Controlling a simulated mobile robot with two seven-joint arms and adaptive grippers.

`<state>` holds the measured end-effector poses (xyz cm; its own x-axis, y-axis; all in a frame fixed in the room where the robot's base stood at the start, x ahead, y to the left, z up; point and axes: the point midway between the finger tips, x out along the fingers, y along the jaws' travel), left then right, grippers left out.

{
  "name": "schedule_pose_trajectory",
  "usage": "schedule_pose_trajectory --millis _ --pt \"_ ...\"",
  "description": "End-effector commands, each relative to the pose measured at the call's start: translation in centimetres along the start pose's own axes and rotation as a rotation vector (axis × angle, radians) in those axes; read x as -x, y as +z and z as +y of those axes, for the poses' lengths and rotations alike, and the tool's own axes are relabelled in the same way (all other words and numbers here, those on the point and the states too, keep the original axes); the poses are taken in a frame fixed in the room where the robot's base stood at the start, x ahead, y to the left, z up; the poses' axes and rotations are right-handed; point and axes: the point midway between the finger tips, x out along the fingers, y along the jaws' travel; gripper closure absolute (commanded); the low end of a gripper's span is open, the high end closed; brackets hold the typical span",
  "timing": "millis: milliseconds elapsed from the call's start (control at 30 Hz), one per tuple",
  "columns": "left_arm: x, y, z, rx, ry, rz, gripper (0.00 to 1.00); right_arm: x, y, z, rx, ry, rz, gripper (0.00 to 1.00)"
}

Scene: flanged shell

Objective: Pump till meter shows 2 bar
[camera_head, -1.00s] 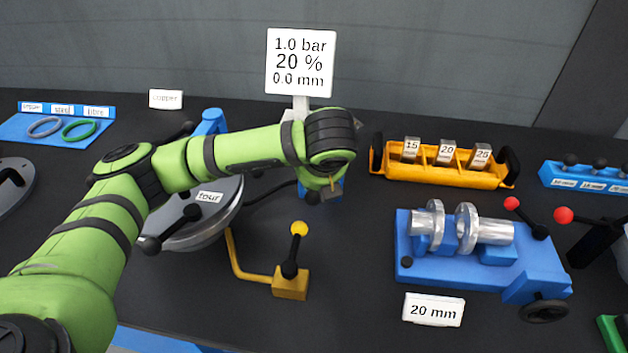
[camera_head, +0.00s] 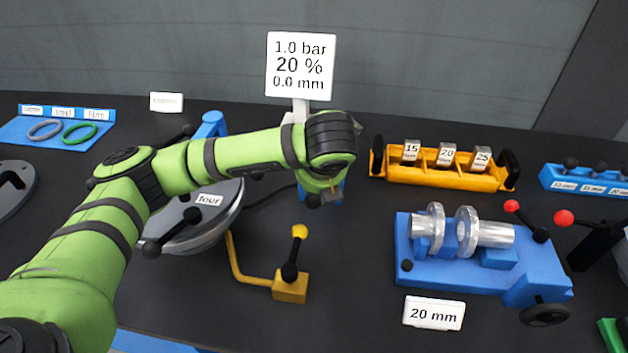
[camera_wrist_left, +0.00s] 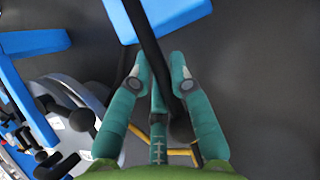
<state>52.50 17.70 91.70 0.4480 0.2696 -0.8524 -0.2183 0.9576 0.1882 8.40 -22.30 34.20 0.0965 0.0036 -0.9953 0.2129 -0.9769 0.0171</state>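The meter sign (camera_head: 300,65) stands at the back and reads 1.0 bar, 20 % and 0.0 mm. In the left wrist view, a black lever (camera_wrist_left: 151,40) runs beside a blue block (camera_wrist_left: 180,14) down between the teal fingers of my left gripper (camera_wrist_left: 161,68). The fingers lean inward with their tips on both sides of the lever, apparently closed around it. The lever's dark rounded end lies near the palm. In the head view, my left wrist hides most of the gripper, and only bits of blue show below it. My right gripper is not in view.
A yellow bracket with a yellow-knobbed lever (camera_head: 290,285) stands in front of my arm. A round metal shell labelled four (camera_head: 225,212) lies left of it. A blue fixture (camera_head: 420,272) and an orange tray (camera_head: 440,178) stand to the right.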

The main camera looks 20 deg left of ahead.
Motion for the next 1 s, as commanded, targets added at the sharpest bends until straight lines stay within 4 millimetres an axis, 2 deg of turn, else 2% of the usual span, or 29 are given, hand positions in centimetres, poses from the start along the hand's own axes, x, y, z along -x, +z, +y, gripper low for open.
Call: schedule_pose_trajectory --millis 33,100,567,1000 --pt "-0.8 -1.1 -0.2 -0.011 0.004 0.027 0.76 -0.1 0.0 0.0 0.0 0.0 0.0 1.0" --pt "-0.7 -1.1 -0.2 -0.011 0.003 0.026 0.54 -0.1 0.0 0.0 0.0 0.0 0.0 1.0" --pt "-0.5 -0.9 -0.2 -0.011 0.002 0.022 0.54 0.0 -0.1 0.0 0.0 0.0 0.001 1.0" --pt "2.6 -0.4 -0.3 -0.014 -0.004 0.018 0.54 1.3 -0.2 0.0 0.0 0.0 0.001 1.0"
